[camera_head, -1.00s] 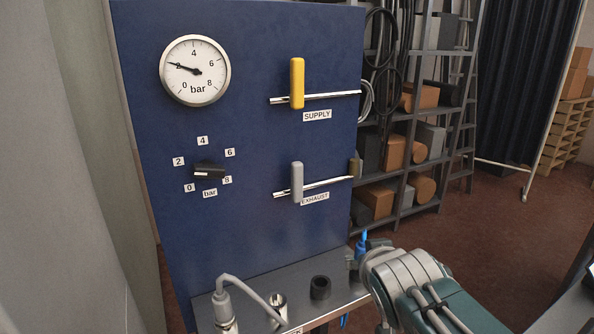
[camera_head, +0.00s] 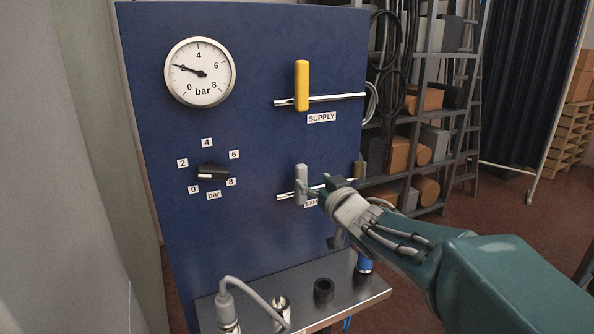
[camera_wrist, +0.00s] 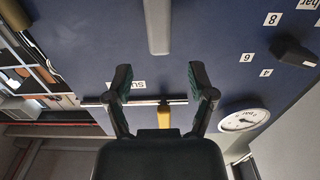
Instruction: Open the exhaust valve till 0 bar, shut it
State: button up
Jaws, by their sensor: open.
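The exhaust valve has a grey upright handle (camera_head: 300,181), crosswise to its pipe, low on the blue panel. My gripper (camera_head: 322,188) is just right of this handle in the head view and covers part of the EXHAUST label (camera_head: 310,203). In the wrist view my gripper (camera_wrist: 160,80) has its two dark fingers spread and empty. The grey handle (camera_wrist: 157,27) shows centred beyond the fingertips, apparently apart from them. The round gauge (camera_head: 200,73) has its needle near 2 bar; it is upside down in the wrist view (camera_wrist: 244,119).
The yellow supply handle (camera_head: 301,85) stands upright above, crosswise to its pipe. A black knob (camera_head: 212,171) with bar numbers is at left. A shelf (camera_head: 372,291) below holds a black ring (camera_head: 323,290) and a hose fitting (camera_head: 228,310).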

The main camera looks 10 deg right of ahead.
aim_at(303, 172)
jog(key=x, duration=0.6)
jog(key=shift+w+a, duration=0.1)
jog(key=shift+w, duration=0.2)
jog(key=shift+c, duration=0.3)
grip_shut()
